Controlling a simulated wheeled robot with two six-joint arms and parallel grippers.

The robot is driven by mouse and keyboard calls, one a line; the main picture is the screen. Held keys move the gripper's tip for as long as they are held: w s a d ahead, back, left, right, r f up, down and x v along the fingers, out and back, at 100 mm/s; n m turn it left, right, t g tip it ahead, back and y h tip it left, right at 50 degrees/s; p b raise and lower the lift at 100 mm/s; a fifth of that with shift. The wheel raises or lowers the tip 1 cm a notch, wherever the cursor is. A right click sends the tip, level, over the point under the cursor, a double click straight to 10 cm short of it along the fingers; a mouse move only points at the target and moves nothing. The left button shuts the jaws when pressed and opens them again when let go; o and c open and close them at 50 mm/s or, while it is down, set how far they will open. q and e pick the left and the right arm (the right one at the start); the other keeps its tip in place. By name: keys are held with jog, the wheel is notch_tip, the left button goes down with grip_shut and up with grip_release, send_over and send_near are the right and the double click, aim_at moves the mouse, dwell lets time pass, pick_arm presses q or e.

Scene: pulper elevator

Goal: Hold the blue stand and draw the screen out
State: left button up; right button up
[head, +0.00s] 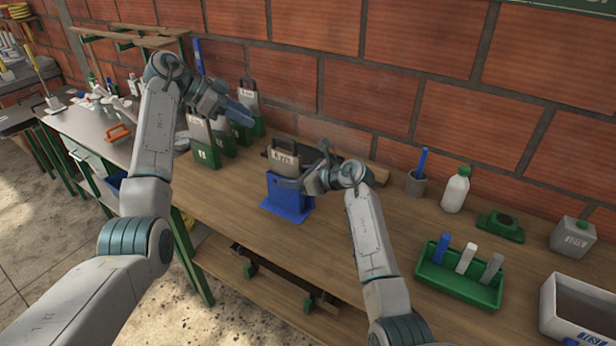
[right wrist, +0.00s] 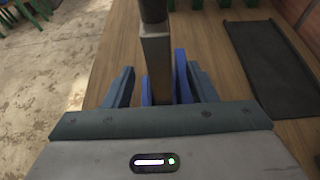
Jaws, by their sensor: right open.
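The blue stand (head: 287,207) is upright on the workbench, with a wide blue foot. A grey-brown screen (head: 285,161) with a dark handle and a label stands in it, its lower part hidden. In the right wrist view the screen (right wrist: 157,65) shows nearly edge-on between blue stand walls (right wrist: 181,75). My right gripper (head: 284,183) is open at the stand's right side; in the wrist view its fingers (right wrist: 160,88) lie either side of the stand and screen. Contact is unclear. My left gripper (head: 246,114) is raised behind and left of the stand, apart from the screen; its opening is unclear.
Green stands (head: 204,157) with similar screens are at the back left, near my left gripper. A green tray (head: 460,283) with several upright pieces, a white bottle (head: 455,190) and a grey box (head: 573,238) are at right. Bare wood lies in front of the stand.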

jog(key=shift+x, duration=0.95)
